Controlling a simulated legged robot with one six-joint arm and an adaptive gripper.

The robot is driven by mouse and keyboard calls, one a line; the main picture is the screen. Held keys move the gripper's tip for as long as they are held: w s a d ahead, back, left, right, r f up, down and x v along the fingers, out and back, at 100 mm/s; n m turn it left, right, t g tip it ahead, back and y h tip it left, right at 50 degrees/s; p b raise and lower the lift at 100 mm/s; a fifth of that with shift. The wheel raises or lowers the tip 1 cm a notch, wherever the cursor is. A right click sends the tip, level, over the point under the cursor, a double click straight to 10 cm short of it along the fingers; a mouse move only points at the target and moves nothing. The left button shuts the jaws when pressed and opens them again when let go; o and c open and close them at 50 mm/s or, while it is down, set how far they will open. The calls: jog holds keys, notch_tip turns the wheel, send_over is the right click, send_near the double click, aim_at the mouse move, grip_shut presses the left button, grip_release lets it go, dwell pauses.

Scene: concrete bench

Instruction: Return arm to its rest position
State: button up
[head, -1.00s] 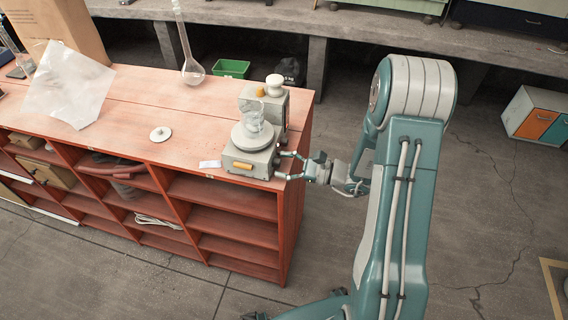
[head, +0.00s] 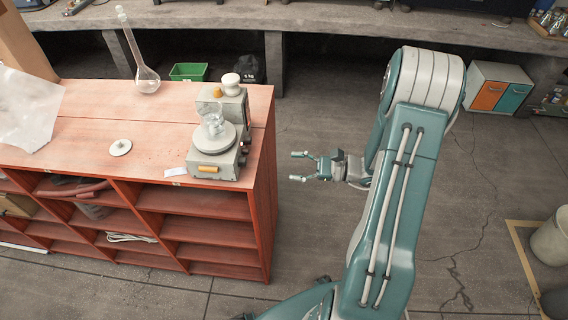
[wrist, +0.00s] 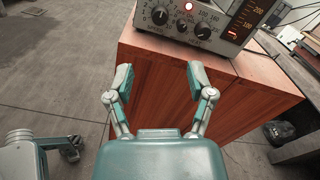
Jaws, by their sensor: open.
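My gripper (head: 298,166) is open and empty in the head view, held in the air to the right of the wooden cabinet, apart from it. My arm (head: 402,190) reaches up and bends back toward the cabinet. In the wrist view, my gripper's two fingers (wrist: 156,85) are spread with nothing between them. Ahead of them is the control panel of the hotplate (wrist: 205,18), with knobs and a lit red lamp. In the head view, the hotplate (head: 209,171) stands at the cabinet top's right end with a glass beaker (head: 213,122) on its round plate.
A green bin (head: 188,72) sits behind. Floor between cabinet and arm is clear. A grey bin (head: 552,240) stands far right.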

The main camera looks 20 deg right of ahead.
dwell(0.5)
jog(key=s+a+r+n+g+h, duration=0.7)
jog(key=s+a+r+n+g, duration=0.2)
jog(key=a+n, duration=0.25)
jog(key=s+d+r+n+t+h, duration=0.2)
jog(key=s+r+n+t+h, duration=0.3)
jog(key=r+n+h, duration=0.3)
jog(key=shift+s+r+t+h, duration=0.3)
jog(key=shift+s+r, duration=0.45)
dwell(2.1)
